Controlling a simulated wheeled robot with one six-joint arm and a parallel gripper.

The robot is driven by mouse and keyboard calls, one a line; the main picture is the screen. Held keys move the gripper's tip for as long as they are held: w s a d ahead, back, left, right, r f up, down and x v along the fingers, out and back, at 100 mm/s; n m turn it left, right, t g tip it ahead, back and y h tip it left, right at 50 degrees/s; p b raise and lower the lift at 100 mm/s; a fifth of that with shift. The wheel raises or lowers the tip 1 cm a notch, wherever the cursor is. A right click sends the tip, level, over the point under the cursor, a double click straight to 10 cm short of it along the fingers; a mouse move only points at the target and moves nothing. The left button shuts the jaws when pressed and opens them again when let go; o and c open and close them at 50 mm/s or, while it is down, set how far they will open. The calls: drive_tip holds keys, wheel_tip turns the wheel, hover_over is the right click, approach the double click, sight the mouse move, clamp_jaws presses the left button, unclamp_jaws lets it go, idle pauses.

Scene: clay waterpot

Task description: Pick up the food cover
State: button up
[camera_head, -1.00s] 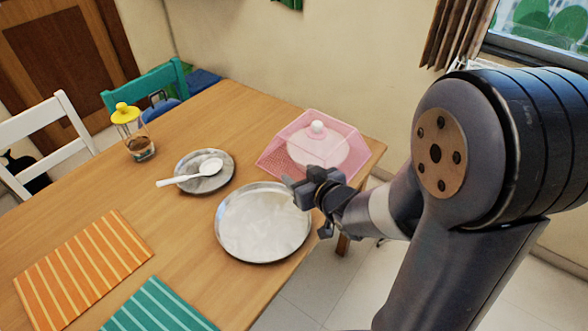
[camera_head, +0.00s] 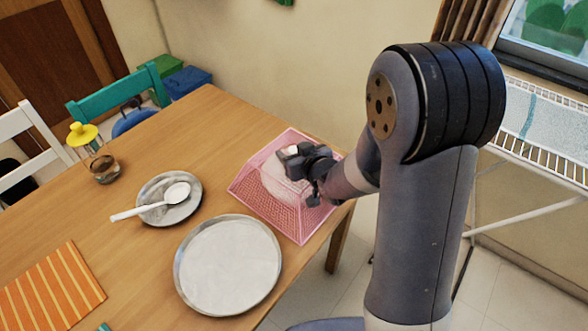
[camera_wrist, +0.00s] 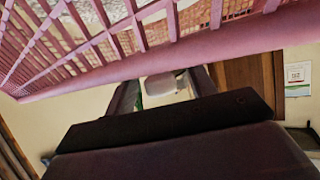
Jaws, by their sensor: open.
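The pink mesh food cover (camera_head: 249,184) stands on the far right corner of the wooden table, with a pale round knob on top partly hidden by my gripper. My gripper (camera_head: 289,158) is at the top of the cover, by the knob, with its jaws open. I cannot tell whether it touches the cover. In the wrist view the cover's pink lattice (camera_wrist: 95,45) fills the upper part, very close, and my dark gripper parts (camera_wrist: 165,120) lie below it. What is under the cover is mostly hidden.
A large round metal plate (camera_head: 228,265) lies in front of the cover. A smaller plate (camera_head: 183,209) with a white spoon (camera_head: 150,207) is left of it. A yellow-topped jar (camera_head: 103,167) and an orange striped mat (camera_head: 50,290) are further left. A wall is behind the table.

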clamp_jaws()
idle(0.4)
drive_tip(key=shift+r, duration=0.1)
